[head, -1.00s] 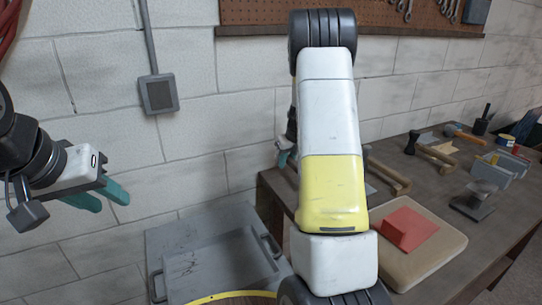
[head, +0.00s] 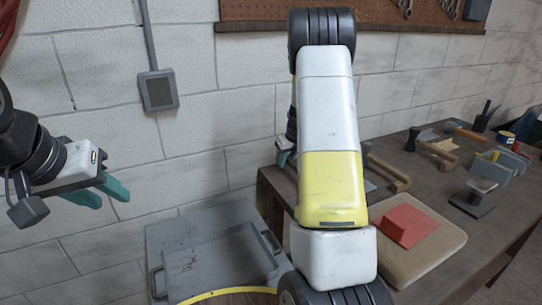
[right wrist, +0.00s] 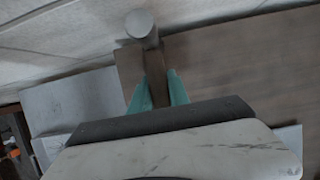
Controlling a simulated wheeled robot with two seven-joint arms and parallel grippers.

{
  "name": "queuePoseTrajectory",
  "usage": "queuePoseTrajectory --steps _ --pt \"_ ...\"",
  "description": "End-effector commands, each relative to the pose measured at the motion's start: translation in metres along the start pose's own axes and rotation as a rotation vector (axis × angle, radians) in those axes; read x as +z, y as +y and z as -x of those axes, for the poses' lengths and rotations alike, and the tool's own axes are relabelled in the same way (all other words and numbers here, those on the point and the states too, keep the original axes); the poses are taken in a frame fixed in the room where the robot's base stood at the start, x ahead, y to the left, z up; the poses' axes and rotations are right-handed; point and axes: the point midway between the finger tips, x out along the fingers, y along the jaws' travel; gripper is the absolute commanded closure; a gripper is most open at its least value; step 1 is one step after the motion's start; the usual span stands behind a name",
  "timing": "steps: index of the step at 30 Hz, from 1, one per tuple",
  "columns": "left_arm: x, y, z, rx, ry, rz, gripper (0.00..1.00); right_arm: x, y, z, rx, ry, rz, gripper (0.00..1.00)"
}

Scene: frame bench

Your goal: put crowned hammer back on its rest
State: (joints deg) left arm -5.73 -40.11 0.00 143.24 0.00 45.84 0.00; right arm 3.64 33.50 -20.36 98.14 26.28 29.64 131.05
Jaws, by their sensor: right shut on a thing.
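My right gripper (right wrist: 160,90) has its teal fingers shut on a brown handle (right wrist: 154,72) in the right wrist view. A round grey head (right wrist: 140,24) shows just beyond the fingertips; this looks like the hammer, though which face is crowned I cannot tell. In the head view my right arm hides the hammer, and only a bit of the right gripper (head: 284,158) shows at the bench's left end. My left gripper (head: 100,192) is open and empty in the air at left.
A grey tray (head: 215,255) stands at lower left. A block wall closes the back.

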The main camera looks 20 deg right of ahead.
Motion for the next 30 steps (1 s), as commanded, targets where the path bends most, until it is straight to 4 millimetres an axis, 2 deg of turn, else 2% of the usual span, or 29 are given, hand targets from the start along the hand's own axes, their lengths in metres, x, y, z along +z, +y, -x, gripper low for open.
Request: queuePoseTrajectory --steps 26,27,30 --pt "0.0 0.0 0.0 0.0 0.0 0.0 0.64 -0.006 0.0 -0.016 -0.001 -0.001 0.0 1.0" --pt "0.0 0.0 0.0 0.0 0.0 0.0 0.64 -0.006 0.0 -0.015 -0.001 -0.002 0.0 0.71" --pt "0.0 0.0 0.0 0.0 0.0 0.0 0.64 -0.006 0.0 -0.015 -0.001 -0.001 0.0 0.53"
